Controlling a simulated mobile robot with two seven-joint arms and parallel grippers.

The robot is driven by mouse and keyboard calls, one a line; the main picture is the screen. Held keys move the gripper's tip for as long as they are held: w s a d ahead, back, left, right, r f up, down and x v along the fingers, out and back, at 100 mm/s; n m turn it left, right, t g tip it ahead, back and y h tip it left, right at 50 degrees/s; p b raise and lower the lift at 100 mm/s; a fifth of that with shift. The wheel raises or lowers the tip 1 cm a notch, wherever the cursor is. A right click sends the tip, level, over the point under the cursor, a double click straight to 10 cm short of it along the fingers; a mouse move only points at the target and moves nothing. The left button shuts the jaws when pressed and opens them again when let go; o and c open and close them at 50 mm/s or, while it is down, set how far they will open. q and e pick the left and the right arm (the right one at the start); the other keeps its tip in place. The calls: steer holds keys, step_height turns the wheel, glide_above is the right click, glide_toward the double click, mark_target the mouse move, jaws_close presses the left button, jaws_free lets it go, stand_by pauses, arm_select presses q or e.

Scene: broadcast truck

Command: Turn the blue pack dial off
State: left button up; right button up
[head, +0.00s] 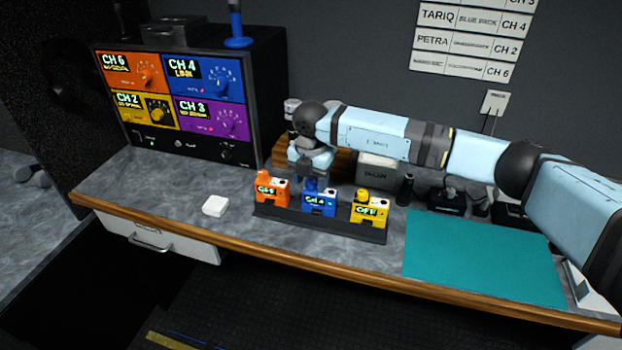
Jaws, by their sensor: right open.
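The blue pack (319,204) stands upright in the middle of a dark rack (275,213) on the counter, and its small screen seems to read CH 4. My right gripper (312,178) is open and points down just above the top of the blue pack, at its blue dial. The gripper and wrist partly hide the dial, and I cannot tell whether the fingers touch it. My left gripper is not in view.
A receiver unit (262,95) with four coloured channel panels stands at the back left. A white block (215,206) lies left of the rack. A teal mat (483,258) covers the right side. A dark cylinder (405,190) and a grey box (377,173) stand behind the packs.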

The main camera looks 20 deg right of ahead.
steer(key=c, duration=0.9)
steer(key=shift+c, duration=0.2)
